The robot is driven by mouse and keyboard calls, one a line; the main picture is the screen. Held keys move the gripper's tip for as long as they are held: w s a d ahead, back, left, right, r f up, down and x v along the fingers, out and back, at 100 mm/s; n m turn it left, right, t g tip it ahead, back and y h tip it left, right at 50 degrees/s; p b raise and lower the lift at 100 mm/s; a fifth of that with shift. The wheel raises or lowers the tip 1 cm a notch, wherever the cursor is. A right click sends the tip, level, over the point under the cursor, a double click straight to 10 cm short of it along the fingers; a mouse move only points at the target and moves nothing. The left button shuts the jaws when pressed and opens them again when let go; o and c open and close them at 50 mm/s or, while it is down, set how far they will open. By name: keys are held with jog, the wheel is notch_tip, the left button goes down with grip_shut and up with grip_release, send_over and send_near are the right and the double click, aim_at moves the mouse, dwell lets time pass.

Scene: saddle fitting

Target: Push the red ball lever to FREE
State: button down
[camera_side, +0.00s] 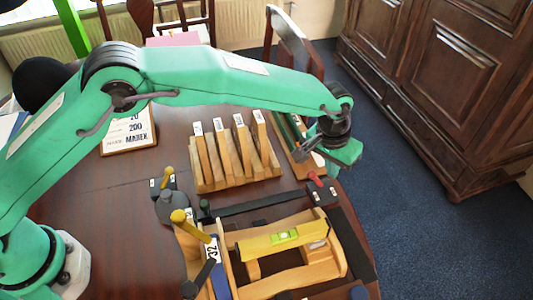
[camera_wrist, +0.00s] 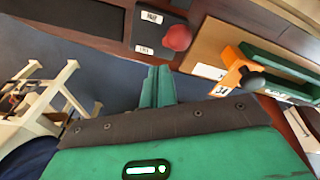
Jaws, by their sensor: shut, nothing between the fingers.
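The red ball lever (camera_side: 314,177) stands on a small dark block (camera_side: 322,195) near the table's right edge. In the wrist view the red ball (camera_wrist: 177,37) sits over the right side of the dark block (camera_wrist: 150,32). Two white labels on the block are too small to read, so I cannot tell which marks FREE. My gripper (camera_side: 334,160) is low, just behind and right of the lever in the side view. In the wrist view its green fingers (camera_wrist: 157,82) are together and empty, a little below the ball in the picture and apparently not touching it.
A wooden rack (camera_side: 235,178) with labelled slats stands behind. A wooden frame with a yellow level bar (camera_side: 265,244) lies in front. A yellow-ball lever (camera_side: 168,172) stands to the left. An orange piece with a black knob (camera_wrist: 250,80) and green bars lie right of the fingers.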

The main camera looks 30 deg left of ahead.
jog(key=shift+w+d+r, duration=0.15)
jog(key=shift+w+d, duration=0.1)
jog(key=shift+w+d, duration=0.2)
jog(key=shift+w, duration=0.05)
dwell(0.3)
jog(key=shift+r, duration=0.2)
notch_tip(320, 180, up, 7)
dwell(1.1)
